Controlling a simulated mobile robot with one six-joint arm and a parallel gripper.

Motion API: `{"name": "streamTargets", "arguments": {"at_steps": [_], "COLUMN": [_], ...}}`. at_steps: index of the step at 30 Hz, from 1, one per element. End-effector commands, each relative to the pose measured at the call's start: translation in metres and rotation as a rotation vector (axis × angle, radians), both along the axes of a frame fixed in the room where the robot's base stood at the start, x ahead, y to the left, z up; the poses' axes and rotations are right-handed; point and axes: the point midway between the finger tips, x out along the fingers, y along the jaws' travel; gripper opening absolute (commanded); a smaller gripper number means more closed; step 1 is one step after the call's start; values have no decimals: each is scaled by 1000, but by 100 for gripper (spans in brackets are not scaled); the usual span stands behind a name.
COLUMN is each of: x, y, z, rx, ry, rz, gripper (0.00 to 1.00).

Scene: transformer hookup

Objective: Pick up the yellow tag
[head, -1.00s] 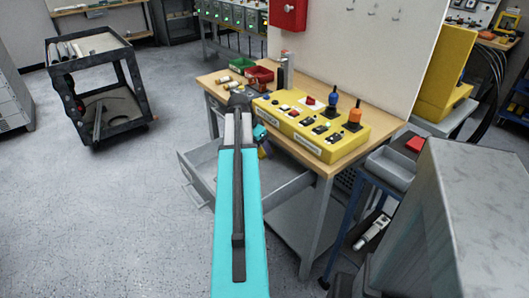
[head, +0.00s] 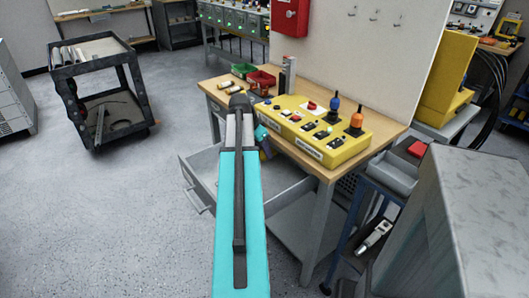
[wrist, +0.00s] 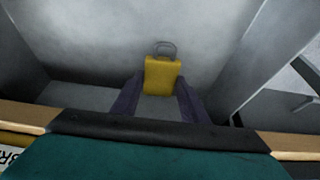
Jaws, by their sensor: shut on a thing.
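The yellow tag (wrist: 160,76) shows in the wrist view, with a dark loop at its top. My gripper (wrist: 160,100) is shut on it, with one dark finger at each side of its lower part. The tag is inside or just over the grey open drawer (head: 199,176) of the workbench; I cannot tell whether it touches the drawer floor.
The workbench (head: 360,158) carries a yellow control panel (head: 320,145), a red bin (head: 261,80) and a green bin (head: 243,70). A black cart (head: 100,80) stands at the left, with open floor between. A grey cabinet (head: 440,220) stands at the right.

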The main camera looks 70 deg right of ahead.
Motion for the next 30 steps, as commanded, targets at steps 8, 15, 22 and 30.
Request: {"name": "streamTargets", "arguments": {"at_steps": [8, 15, 22, 30], "x": [0, 1, 3, 5], "y": [9, 37, 72, 113], "z": [19, 21, 25, 28], "rx": [0, 0, -1, -1], "ry": [0, 0, 0, 0], "rz": [1, 2, 3, 2], "gripper": [18, 18, 18, 18]}}
